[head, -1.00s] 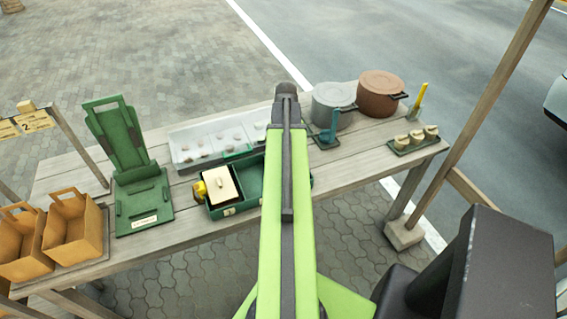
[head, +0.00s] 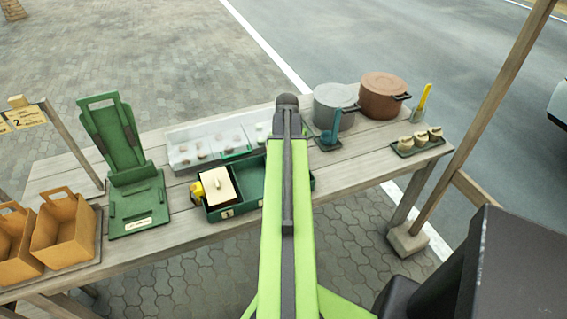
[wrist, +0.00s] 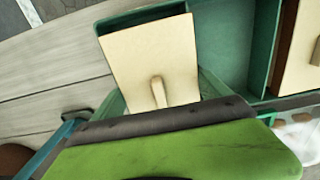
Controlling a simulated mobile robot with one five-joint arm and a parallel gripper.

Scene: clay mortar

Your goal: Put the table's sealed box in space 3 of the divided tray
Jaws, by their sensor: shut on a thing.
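In the wrist view my gripper (wrist: 160,118) is shut on a cream sealed box (wrist: 152,55) with a small peg on its face. The box is at one end of the green divided tray (wrist: 220,45), overlapping an end space in the picture. I cannot tell whether it hangs above the tray or rests in it. In the head view my arm hides the gripper and the held box and covers part of the tray (head: 232,211). A second cream box (head: 219,187) sits in the tray's left part; it also shows in the wrist view (wrist: 302,45).
A yellow item (head: 197,190) is at the tray's left end. A white tray (head: 205,148) of small items is behind it. A green stand (head: 125,165) and orange baskets (head: 65,232) are left. Grey (head: 335,106) and brown (head: 384,97) pots stand back right.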

